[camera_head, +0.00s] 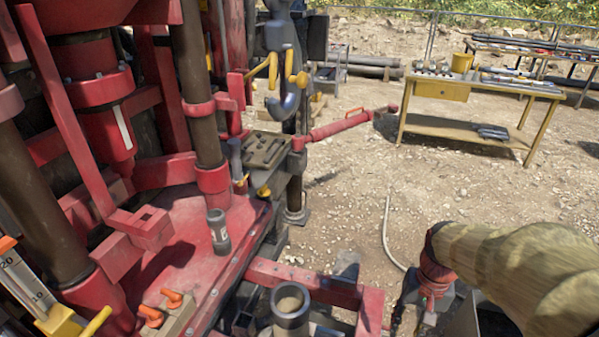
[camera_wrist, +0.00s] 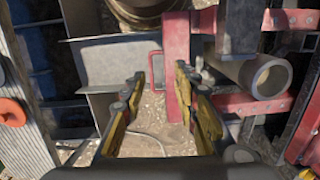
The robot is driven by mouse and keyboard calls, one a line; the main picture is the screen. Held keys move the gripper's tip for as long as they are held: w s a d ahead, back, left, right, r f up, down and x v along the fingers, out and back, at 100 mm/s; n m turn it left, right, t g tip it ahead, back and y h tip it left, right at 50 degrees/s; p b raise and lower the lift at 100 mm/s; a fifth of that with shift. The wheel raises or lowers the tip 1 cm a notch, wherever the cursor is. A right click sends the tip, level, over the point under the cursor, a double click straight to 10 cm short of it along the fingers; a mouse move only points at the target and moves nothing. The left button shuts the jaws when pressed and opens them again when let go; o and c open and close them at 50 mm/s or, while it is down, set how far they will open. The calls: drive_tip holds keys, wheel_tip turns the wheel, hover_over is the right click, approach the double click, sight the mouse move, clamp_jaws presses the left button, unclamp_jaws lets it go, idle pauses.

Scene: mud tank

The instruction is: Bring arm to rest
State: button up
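My gripper (camera_wrist: 158,82) shows in the wrist view with its two yellow-and-black fingers spread apart. It is open, and nothing is held between the fingers. Behind the gap I see gravel and part of a red beam (camera_wrist: 175,60). An open-ended grey pipe (camera_wrist: 265,75) lies to the right of the fingers in that view, apart from them. In the head view I cannot make out my gripper clearly. A thick tan cylinder with a red end piece (camera_head: 435,275) fills the lower right; I cannot tell whether it belongs to my arm.
Red rig machinery (camera_head: 175,270) fills the left of the head view. An open grey tube (camera_head: 291,305) stands by a red frame (camera_head: 370,310) at the bottom. A yellow workbench (camera_head: 440,92) with tools stands at the back right. The gravel in between is mostly clear, with a pale hose (camera_head: 387,235).

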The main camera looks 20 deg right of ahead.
drive_tip(key=a+r+n+t, duration=0.5)
drive_tip(key=a+r+n, duration=0.2)
drive_tip(key=a+r, duration=0.8)
drive_tip(key=shift+w+a+r+t+h+p, duration=0.2)
drive_tip(key=shift+a+r+t+h+p, duration=0.15)
drive_tip(key=shift+t+h+p, duration=0.1)
